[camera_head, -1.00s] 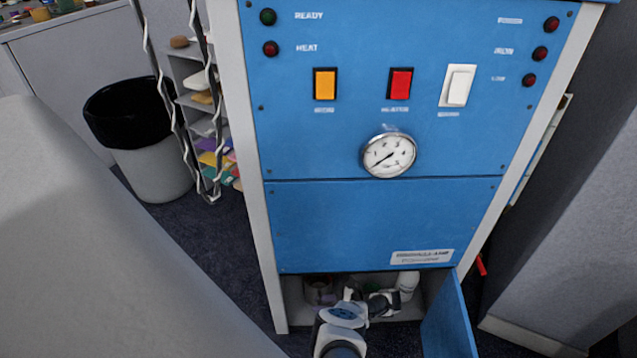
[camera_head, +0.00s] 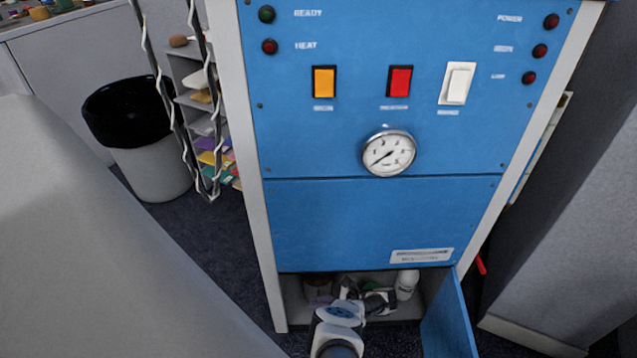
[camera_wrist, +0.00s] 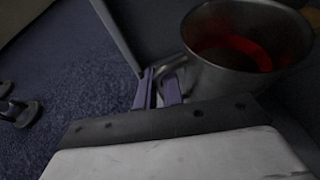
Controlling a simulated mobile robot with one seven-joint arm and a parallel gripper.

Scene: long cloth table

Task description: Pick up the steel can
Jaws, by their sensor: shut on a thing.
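The steel can (camera_wrist: 225,75) is a grey metal vessel with an open top and a reddish inside, at the upper right of the wrist view. A small handle-like loop stands out on its left side. My gripper (camera_wrist: 160,88) is shut on the can at this loop, with its two purple-grey fingers close together; the exact contact is dim. In the head view my gripper (camera_head: 352,288) reaches into the open bottom compartment of the blue cabinet. There my wrist and the shadow largely hide the can, and I cannot make it out surely.
A white bottle (camera_head: 406,284) stands at the right in the compartment and a dark container (camera_head: 318,287) at the left. The open blue door (camera_head: 447,318) bounds the right side. The blue panel (camera_head: 370,225) is directly above. Dark carpet (camera_head: 225,255) lies free at the left.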

